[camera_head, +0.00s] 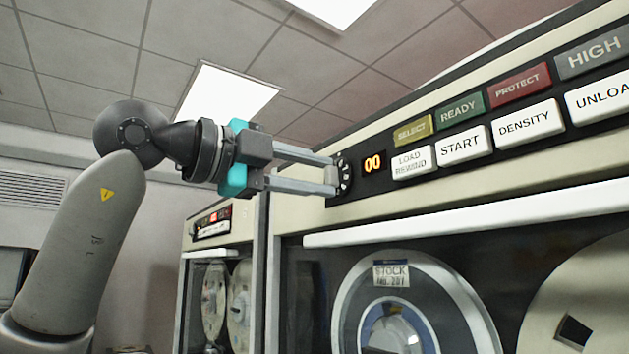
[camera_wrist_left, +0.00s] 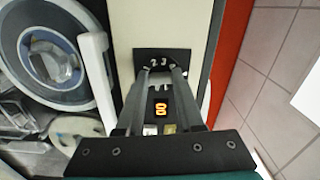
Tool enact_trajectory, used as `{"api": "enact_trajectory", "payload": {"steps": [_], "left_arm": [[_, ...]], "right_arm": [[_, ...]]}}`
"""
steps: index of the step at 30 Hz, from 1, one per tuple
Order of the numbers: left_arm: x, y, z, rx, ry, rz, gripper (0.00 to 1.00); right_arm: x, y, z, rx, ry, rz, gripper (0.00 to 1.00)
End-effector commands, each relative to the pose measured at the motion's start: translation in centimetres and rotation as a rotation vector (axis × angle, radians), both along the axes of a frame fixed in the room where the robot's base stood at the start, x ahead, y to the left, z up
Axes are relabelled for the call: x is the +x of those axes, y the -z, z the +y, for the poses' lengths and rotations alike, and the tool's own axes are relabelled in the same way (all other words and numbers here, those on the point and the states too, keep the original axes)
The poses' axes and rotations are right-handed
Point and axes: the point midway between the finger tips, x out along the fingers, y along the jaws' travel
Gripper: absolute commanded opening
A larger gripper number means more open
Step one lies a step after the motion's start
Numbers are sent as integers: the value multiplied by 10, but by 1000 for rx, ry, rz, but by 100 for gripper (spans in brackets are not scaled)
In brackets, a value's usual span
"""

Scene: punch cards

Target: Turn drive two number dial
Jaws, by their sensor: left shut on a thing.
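The number dial (camera_head: 345,177) is a small black wheel with white markings at the left end of the near tape drive's control panel. In the left wrist view the dial (camera_wrist_left: 155,65) shows the digits 2 and 3 near its top. An orange display beside it (camera_head: 373,163) reads 00. My left gripper (camera_head: 333,177) reaches in from the left, and its two fingers are shut on the dial. The fingertips hide part of the dial. My right gripper is in neither view.
Buttons run right of the display, including SELECT (camera_head: 412,128), LOAD REWIND (camera_head: 412,162), READY (camera_head: 459,109) and START (camera_head: 463,146). A white ledge (camera_head: 450,215) juts out below the panel, above a tape reel (camera_head: 440,285). Another drive (camera_head: 212,226) stands farther left.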

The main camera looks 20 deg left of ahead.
Motion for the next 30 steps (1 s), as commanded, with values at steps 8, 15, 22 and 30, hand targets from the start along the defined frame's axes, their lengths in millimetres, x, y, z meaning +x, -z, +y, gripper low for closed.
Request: {"api": "enact_trajectory", "payload": {"steps": [8,15,22,30], "left_arm": [[0,2,0,-196,-1,149,0],[-1,2,0,-320,-1,247,0],[0,3,0,-388,-1,301,0],[0,2,0,-412,-2,322,0]], "right_arm": [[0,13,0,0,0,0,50],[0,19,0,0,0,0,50],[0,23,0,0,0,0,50],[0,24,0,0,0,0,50]]}}
